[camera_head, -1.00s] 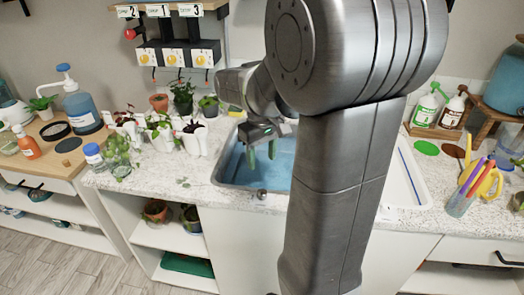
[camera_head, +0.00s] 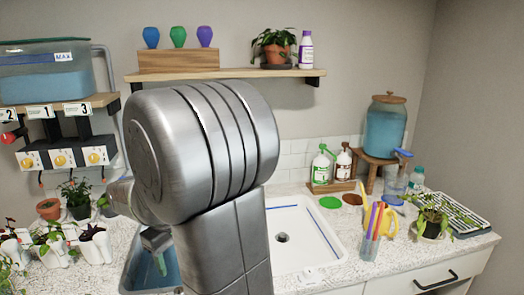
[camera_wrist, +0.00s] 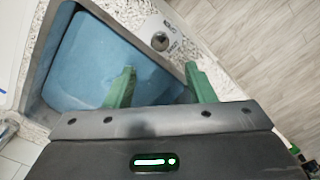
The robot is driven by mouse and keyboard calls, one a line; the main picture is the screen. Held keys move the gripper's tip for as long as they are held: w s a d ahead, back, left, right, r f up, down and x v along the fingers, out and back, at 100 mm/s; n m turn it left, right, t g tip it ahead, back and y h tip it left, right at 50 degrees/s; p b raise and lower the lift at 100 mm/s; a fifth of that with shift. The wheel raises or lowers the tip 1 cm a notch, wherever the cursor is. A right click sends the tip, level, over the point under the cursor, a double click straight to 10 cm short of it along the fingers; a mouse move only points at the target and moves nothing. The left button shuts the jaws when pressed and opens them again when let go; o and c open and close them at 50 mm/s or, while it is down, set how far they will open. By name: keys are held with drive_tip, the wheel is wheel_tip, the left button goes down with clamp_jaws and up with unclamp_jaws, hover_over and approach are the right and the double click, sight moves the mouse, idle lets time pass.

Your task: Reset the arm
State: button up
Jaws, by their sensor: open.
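My gripper (camera_wrist: 160,87) shows in the wrist view with its two green fingers spread apart and nothing between them. It is over the blue-floored left sink basin (camera_wrist: 95,60), near the basin's edge and the speckled counter. In the head view my gripper (camera_head: 160,262) is partly hidden behind my arm, with a green finger showing above the left basin (camera_head: 150,275). My large grey arm links cover the middle of the head view.
The white right basin (camera_head: 300,240) is empty. White planters (camera_head: 97,246) stand on the left. A shelf (camera_head: 225,75) hangs above.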

wheel_tip(320, 180, down, 10)
drive_tip(key=shift+f, duration=0.25)
drive_tip(key=shift+r, duration=0.1)
